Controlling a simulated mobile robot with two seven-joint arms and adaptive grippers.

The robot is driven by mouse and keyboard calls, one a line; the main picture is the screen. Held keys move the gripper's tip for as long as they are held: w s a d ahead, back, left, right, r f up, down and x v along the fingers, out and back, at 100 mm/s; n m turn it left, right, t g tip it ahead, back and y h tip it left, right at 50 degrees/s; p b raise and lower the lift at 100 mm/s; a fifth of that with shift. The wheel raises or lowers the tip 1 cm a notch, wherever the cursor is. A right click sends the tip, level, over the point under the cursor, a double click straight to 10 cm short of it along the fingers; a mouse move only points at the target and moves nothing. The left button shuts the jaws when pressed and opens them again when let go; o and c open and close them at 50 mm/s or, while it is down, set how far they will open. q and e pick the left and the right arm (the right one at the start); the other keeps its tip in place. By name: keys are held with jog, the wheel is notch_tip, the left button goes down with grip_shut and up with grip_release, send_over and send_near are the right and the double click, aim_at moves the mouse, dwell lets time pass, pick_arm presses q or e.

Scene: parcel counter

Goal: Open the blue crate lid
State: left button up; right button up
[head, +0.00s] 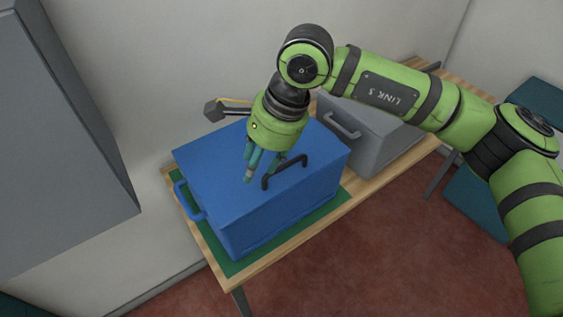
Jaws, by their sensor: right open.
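The blue crate (281,217) stands on a green mat (236,268) on a wooden table. Its lid (205,165) looks shut. A dark handle (284,173) stands up from the lid's top, and a blue side handle (187,203) sits on the crate's left end. My right gripper (250,177) points down over the lid, just left of the dark handle. It is open and appears empty. I cannot tell whether its fingers touch the lid or the handle. My arm hides the back part of the lid. My left gripper is not in view.
A grey crate (372,150) with a handle stands behind and right of the blue one on the table (336,208). A grey cabinet (60,150) rises at the left. A dark object (214,110) shows behind the blue crate. Red floor lies in front.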

jog(key=t+h, duration=0.1)
jog(key=h, duration=0.1)
send_near(280, 169)
jog(key=f, duration=0.1)
jog(key=f+p, duration=0.1)
jog(key=f, duration=0.1)
jog(key=f+p, duration=0.1)
jog(key=f, duration=0.1)
jog(key=a+f+p, duration=0.1)
jog(key=f, duration=0.1)
jog(key=shift+w, duration=0.35)
jog(key=shift+a+f+h, duration=0.15)
jog(key=shift+f+h, duration=0.15)
jog(key=shift+f, duration=0.15)
grip_shut()
